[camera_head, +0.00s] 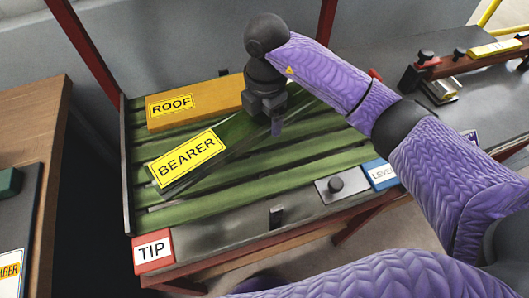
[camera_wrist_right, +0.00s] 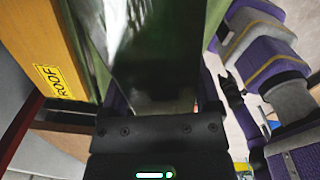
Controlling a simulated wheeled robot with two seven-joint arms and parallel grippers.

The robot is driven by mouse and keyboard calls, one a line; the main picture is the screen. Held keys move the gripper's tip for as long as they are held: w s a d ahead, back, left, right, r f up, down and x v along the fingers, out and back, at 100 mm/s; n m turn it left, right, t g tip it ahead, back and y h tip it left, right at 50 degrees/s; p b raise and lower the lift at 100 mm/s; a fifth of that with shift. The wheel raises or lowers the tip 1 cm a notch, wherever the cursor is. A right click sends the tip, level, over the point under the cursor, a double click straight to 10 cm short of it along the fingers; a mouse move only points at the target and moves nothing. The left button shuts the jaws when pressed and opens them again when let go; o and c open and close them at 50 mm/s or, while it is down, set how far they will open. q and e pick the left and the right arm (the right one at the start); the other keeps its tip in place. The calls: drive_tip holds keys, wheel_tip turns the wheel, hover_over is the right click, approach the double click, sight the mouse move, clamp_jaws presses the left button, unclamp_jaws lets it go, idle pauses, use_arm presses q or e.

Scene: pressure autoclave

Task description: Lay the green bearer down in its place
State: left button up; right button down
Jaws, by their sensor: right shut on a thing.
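The green bearer (camera_head: 190,166) is a long dark green bar with a yellow BEARER label. In the head view it lies slanted across the green slats of a red-framed rack, its labelled end toward the lower left. My right gripper (camera_head: 270,118) is shut on the bearer toward its upper right end and partly hides it. In the right wrist view the bearer (camera_wrist_right: 150,45) fills the middle, blurred and close. I cannot tell whether the bearer touches the slats or is held just above them.
A yellow ROOF block (camera_head: 195,101) lies at the back of the rack, close beside the bearer. A red TIP label (camera_head: 153,250) marks the front left corner. A grey plate with a black knob (camera_head: 336,185) and a blue LEVEL label (camera_head: 381,174) sit at the front right. Green slats (camera_head: 200,208) in front are bare.

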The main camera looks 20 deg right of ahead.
sight(265, 154)
drive_tip(key=m, duration=0.3)
drive_tip(key=shift+w+f, duration=0.1)
drive_tip(key=shift+f, duration=0.3)
drive_tip(key=shift+m, duration=0.4)
wheel_tip(265, 154, down, 10)
drive_tip(key=b, duration=0.4)
drive_tip(key=shift+f, duration=0.2)
unclamp_jaws()
use_arm(q)
drive_tip(key=f, duration=0.1)
drive_tip(key=s+a+f, duration=0.1)
drive_tip(key=a+f, duration=0.1)
drive_tip(key=shift+s+f, duration=0.4)
drive_tip(key=shift+w, duration=0.1)
use_arm(e)
drive_tip(key=shift+r, duration=0.15)
wheel_tip(265, 154, up, 11)
drive_tip(key=p, duration=0.4)
drive_tip(key=shift+r, duration=0.2)
drive_tip(key=shift+r+p, duration=0.3)
drive_tip(key=shift+r, duration=0.05)
use_arm(q)
drive_tip(key=r, duration=0.1)
drive_tip(key=w+d+r, duration=0.1)
drive_tip(key=r, duration=0.1)
drive_tip(key=w+d+r, duration=0.1)
drive_tip(key=shift+w+d+r, duration=0.1)
drive_tip(key=shift+d+r, duration=0.05)
drive_tip(key=shift+d, duration=0.1)
